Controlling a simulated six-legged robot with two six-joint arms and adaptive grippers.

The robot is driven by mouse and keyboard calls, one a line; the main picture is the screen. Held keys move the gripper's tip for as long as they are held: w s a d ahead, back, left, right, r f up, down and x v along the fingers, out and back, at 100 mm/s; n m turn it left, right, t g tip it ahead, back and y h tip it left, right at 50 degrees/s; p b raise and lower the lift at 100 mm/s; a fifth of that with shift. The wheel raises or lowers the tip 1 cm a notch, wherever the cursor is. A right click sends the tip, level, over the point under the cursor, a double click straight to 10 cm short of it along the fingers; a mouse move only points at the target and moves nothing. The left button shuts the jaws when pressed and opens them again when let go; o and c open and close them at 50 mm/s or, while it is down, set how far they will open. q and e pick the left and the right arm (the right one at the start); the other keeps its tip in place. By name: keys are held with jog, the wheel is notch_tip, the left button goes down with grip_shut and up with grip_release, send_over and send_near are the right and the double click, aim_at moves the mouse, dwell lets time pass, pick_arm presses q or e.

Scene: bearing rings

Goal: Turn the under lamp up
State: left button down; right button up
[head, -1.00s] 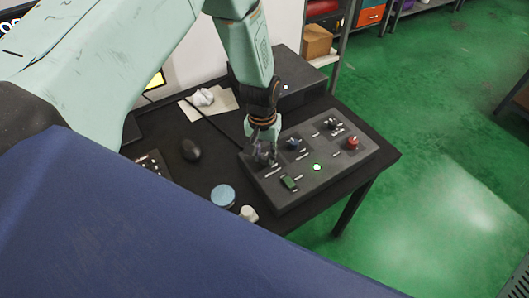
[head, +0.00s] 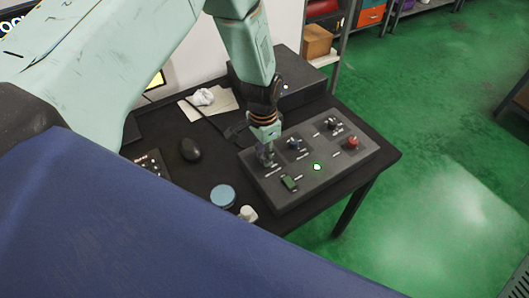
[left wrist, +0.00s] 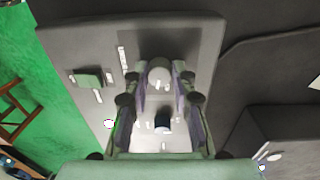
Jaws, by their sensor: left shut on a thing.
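The dark grey control panel (head: 330,180) lies on the black table. My left gripper (head: 267,158) points down at the panel's left end and is shut on a grey knob. In the left wrist view, the round pale top of the grey knob (left wrist: 159,74) shows between the two fingers. In the head view the gripper largely hides this knob. A blue knob (head: 294,143) stands to its right and also shows between the fingers, farther along the panel, in the left wrist view (left wrist: 163,120). The labels are too small to read. My right gripper is not in view.
The panel also carries a green switch (head: 289,183), a lit round button (head: 317,167), a black knob (head: 332,124) and a red button (head: 352,142). A dark box (head: 300,85) stands behind.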

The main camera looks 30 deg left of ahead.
pick_arm(q)
jog(key=shift+s+f, duration=0.1)
jog(key=shift+s, duration=0.1)
dwell(0.3)
jog(key=c, duration=1.4)
grip_release()
jog(key=o, duration=0.3)
jog(key=shift+w, duration=0.15)
notch_tip(320, 180, up, 12)
jog(key=shift+a, duration=0.2)
jog(key=shift+w, duration=0.1)
